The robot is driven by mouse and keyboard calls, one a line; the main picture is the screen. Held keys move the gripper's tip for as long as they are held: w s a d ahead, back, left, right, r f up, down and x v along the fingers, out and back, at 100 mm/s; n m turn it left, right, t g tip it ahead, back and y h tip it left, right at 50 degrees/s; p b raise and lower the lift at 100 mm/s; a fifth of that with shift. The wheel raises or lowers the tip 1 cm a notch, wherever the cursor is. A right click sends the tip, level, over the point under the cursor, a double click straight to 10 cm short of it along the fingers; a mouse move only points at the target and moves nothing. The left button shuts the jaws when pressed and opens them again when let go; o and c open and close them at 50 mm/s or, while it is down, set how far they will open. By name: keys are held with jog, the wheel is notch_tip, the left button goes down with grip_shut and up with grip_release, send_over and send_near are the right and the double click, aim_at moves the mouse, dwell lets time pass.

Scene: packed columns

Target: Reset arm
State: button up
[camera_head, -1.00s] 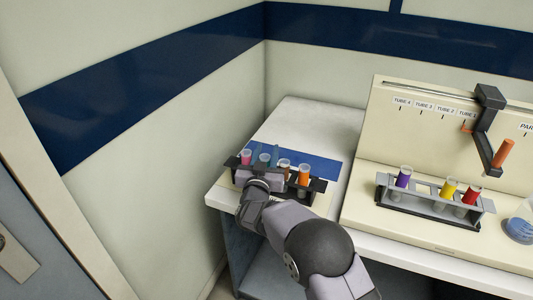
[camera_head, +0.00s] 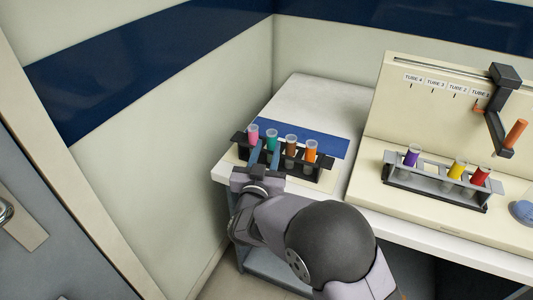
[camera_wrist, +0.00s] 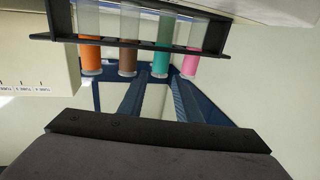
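My gripper (camera_head: 265,154) is in front of the left rack, its two blue fingers spread apart. The fingers also show in the wrist view (camera_wrist: 158,88), with a gap between them and nothing held. The black rack (camera_head: 318,162) holds a pink tube (camera_head: 253,133), a teal tube (camera_head: 271,139), a brown tube (camera_head: 291,144) and an orange tube (camera_head: 311,150), all upright. In the wrist view the teal tube (camera_wrist: 163,55) lines up with the gap between the fingers. I cannot tell how far the fingertips are from it.
A second rack (camera_head: 440,192) at right holds a purple tube (camera_head: 412,156), a yellow tube (camera_head: 457,169) and a red tube (camera_head: 480,177). Behind it stands a cream panel (camera_head: 425,120) with tube labels and a dark arm fixture (camera_head: 500,110). The wall is close at left.

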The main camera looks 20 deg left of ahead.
jog(key=shift+s+d, duration=0.15)
jog(key=shift+s, duration=0.4)
notch_tip(320, 180, up, 5)
jog(key=m+p, duration=0.2)
jog(key=w+d+m+g+p, duration=0.2)
jog(key=w+d+g+p, duration=0.15)
jog(key=d, duration=0.85)
jog(key=s+d+f+g, duration=0.1)
jog(key=d+f, duration=0.1)
jog(key=d, duration=0.1)
jog(key=s+d+f+g+b, duration=0.1)
jog(key=s+d+f+g, duration=0.1)
jog(key=d+f, duration=0.1)
jog(key=s+d+f+g+b, duration=0.1)
jog(key=s+d+f+g, duration=0.1)
jog(key=d+f, duration=0.1)
jog(key=shift+f, duration=0.15)
jog(key=s+d+f+g+h+b, duration=0.1)
jog(key=s+d+f+g, duration=0.2)
jog(key=s+d, duration=0.4)
jog(key=s+d+f+n+g+h+b, duration=0.1)
jog(key=s+d+f+g+h+b, duration=0.2)
jog(key=s+d, duration=0.4)
jog(key=s+d+f+g, duration=0.35)
jog(key=s+d, duration=0.25)
jog(key=s, duration=0.2)
notch_tip(320, 180, up, 17)
jog(key=p, duration=1.8)
jog(key=shift+a+r, duration=0.2)
